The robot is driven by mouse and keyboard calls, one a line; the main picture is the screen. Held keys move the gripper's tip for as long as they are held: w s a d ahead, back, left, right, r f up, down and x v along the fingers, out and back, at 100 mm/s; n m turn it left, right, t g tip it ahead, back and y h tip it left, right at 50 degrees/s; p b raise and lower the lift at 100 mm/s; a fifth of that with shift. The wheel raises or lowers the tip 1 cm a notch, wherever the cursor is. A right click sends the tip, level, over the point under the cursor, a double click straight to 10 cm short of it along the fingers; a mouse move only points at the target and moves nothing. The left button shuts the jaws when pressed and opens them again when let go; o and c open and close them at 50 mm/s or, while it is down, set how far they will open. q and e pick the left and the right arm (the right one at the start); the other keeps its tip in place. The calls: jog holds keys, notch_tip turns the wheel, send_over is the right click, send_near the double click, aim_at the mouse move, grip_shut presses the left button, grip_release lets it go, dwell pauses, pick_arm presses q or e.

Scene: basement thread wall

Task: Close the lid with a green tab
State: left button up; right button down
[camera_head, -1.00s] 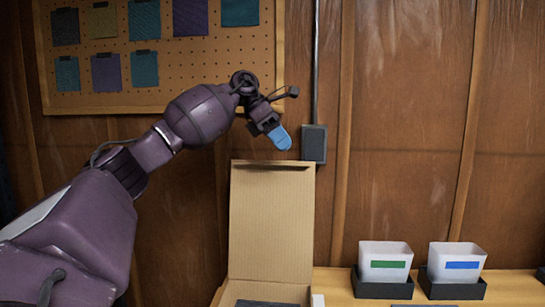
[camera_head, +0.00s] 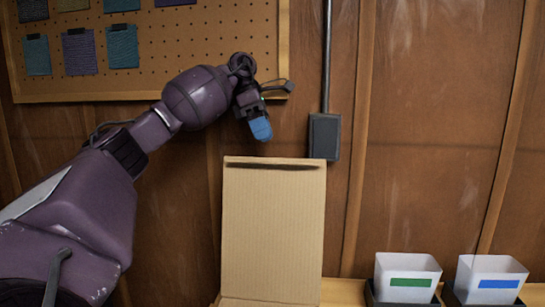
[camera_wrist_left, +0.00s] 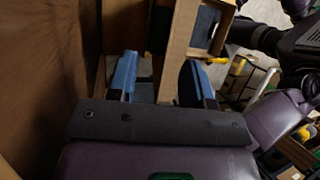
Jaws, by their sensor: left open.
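A cardboard box stands at the lower middle of the head view, with its plain brown lid (camera_head: 272,228) raised upright. No green tab shows on the visible face of the lid. My left gripper (camera_head: 261,128) is just above the lid's top edge, blue fingertips pointing down, apart from it in the picture. In the left wrist view the two blue fingers of my left gripper (camera_wrist_left: 158,68) are spread, with no object held between them. A cardboard edge (camera_wrist_left: 180,50) shows beyond them there. The box's inside is out of the head view. My right gripper is not seen.
A white bin with a green label (camera_head: 407,278) and a white bin with a blue label (camera_head: 489,279) stand at the lower right. A grey wall box (camera_head: 324,136) is right of my gripper. A pegboard (camera_head: 185,55) with fabric swatches hangs upper left.

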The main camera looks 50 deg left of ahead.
aim_at(274, 163)
pick_arm(q)
jog(key=shift+x, duration=3.2)
grip_shut()
